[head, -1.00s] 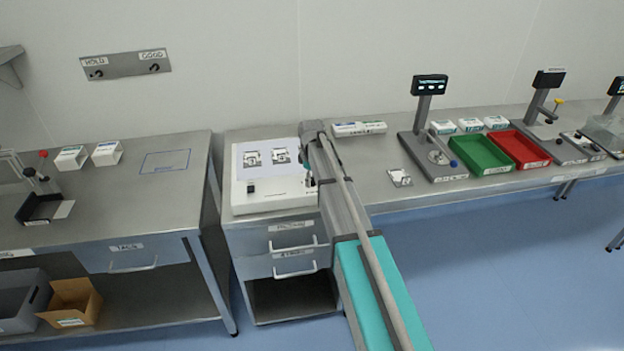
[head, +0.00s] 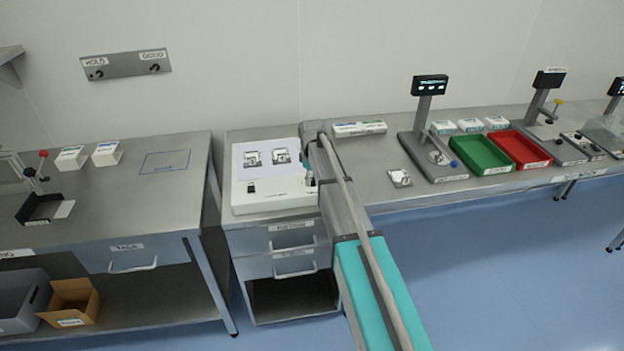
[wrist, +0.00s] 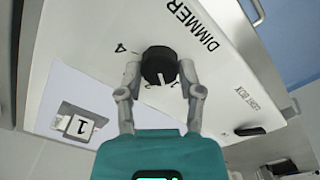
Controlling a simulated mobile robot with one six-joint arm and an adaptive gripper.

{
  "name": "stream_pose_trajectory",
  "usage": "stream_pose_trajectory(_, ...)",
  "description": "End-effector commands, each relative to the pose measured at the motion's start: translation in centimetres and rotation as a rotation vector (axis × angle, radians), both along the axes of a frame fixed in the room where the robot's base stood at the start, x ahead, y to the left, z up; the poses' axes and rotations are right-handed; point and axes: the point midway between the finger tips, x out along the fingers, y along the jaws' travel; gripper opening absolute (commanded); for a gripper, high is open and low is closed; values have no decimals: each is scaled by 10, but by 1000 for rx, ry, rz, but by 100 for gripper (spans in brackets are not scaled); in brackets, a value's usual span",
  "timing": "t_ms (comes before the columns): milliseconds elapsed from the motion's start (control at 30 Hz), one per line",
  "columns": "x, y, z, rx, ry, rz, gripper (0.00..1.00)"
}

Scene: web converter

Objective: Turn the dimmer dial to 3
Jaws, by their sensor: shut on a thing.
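The dimmer dial (wrist: 158,66) is a round black knob with a white pointer line, on the white light box (wrist: 85,30). In the wrist view the pointer line faces down toward my gripper.
A black switch (wrist: 250,130) sits beside the "LIGHT BOX" label. A sheet with printed cards (head: 266,157) lies on the box. A white carton (head: 360,128) stands behind, and a small metallic item (head: 399,178) lies to the right. Green (head: 482,155) and red (head: 520,150) trays are farther right.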

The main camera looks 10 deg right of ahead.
Motion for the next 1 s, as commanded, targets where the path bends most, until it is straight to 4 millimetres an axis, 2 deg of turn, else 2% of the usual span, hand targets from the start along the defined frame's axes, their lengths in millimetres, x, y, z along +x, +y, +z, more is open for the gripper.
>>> stream_pose_trajectory(1000, 0, -3, 0, -1, 1, -946, 0)
